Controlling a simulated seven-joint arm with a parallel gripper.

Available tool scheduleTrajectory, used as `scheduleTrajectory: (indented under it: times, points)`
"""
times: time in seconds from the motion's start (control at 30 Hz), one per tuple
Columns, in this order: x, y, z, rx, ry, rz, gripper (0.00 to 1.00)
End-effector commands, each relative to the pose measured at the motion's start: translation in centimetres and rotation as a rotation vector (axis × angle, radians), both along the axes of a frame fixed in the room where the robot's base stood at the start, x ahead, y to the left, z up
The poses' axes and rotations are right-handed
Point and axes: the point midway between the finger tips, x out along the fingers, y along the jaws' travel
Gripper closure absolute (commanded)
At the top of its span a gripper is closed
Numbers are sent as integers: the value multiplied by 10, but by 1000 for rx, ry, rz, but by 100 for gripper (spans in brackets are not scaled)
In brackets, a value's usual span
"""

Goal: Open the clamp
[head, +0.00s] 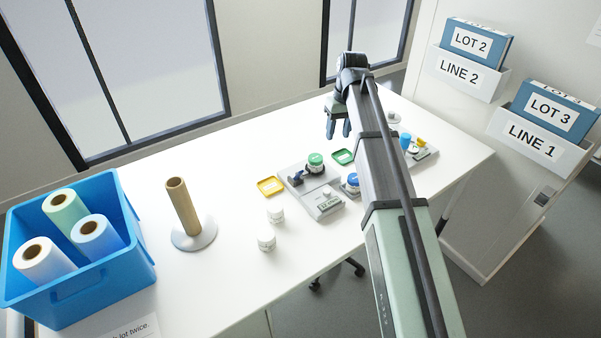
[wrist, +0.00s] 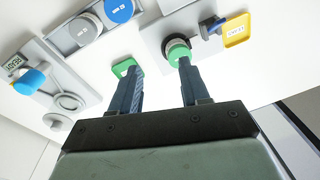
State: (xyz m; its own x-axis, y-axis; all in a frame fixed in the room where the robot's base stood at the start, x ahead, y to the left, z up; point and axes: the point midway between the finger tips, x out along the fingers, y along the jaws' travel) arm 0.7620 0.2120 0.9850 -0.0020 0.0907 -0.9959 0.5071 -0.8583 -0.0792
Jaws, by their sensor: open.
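A grey fixture (head: 320,190) on the white table holds a jar with a green lid (head: 315,160). A dark blue lever clamp (head: 296,179) sits at its left side, by the jar. In the wrist view the clamp (wrist: 211,26) shows between the green-lidded jar (wrist: 177,53) and a yellow tray (wrist: 236,31). I cannot tell whether the clamp is open or shut. My gripper (head: 338,128) is above the table, behind and right of the fixture in the head view. In the wrist view my gripper (wrist: 158,70) is open and empty; its right finger partly overlaps the green lid.
The yellow tray (head: 270,187) and a green tray (head: 343,157) lie beside the fixture. A blue-lidded jar (head: 351,186) and another station (head: 422,153) stand to the right. A roll post (head: 182,207) and blue crate (head: 130,270) are left.

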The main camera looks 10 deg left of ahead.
Motion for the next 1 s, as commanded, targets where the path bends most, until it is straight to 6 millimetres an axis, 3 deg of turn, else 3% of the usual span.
scheduleTrajectory:
  times: [0.1,0.33,0.67,1.0]
  points:
    - [-23,42,2,-32,-5,97,54]
    - [-54,90,5,-77,-11,221,54]
    - [-63,102,-6,-92,-12,255,54]
    - [-63,101,-58,-91,-12,254,54]
